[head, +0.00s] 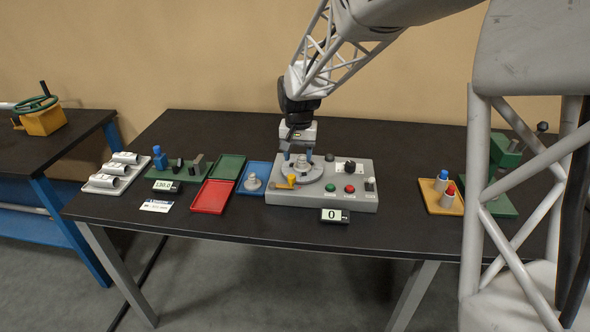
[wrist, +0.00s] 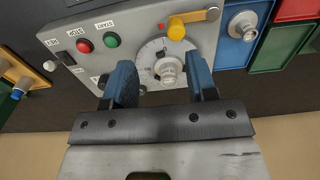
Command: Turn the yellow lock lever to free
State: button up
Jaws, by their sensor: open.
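The yellow lock lever is on the grey machine box (head: 355,198), at the front left of its top in the head view. Its yellow knob (head: 291,178) shows there, and the wrist view shows the knob (wrist: 176,28) with its arm (wrist: 194,17) reaching right to a pivot. A small red mark is left of the knob in the wrist view. My gripper (head: 298,157) is open over the round dial (wrist: 149,52), behind the lever. In the wrist view a pale metal peg (wrist: 168,70) appears between its blue fingers; I see no grip on it. The lever is untouched.
Red (wrist: 86,46) and green (wrist: 112,40) buttons sit on the box beside the dial. A blue tray (head: 256,177) with a metal part stands left of the box. A counter reading 0 (head: 335,215) lies in front.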

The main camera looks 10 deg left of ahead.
aim_at(292, 176)
jog(key=shift+w+a+f, duration=0.35)
jog(key=shift+a+f, duration=0.05)
jog(key=shift+a, duration=0.15)
jog(key=shift+w+a+f, duration=0.35)
jog(key=shift+a+f, duration=0.05)
jog(key=shift+a, duration=0.15)
jog(key=shift+f, duration=3.9)
jog(key=shift+c, duration=0.3)
grip_shut()
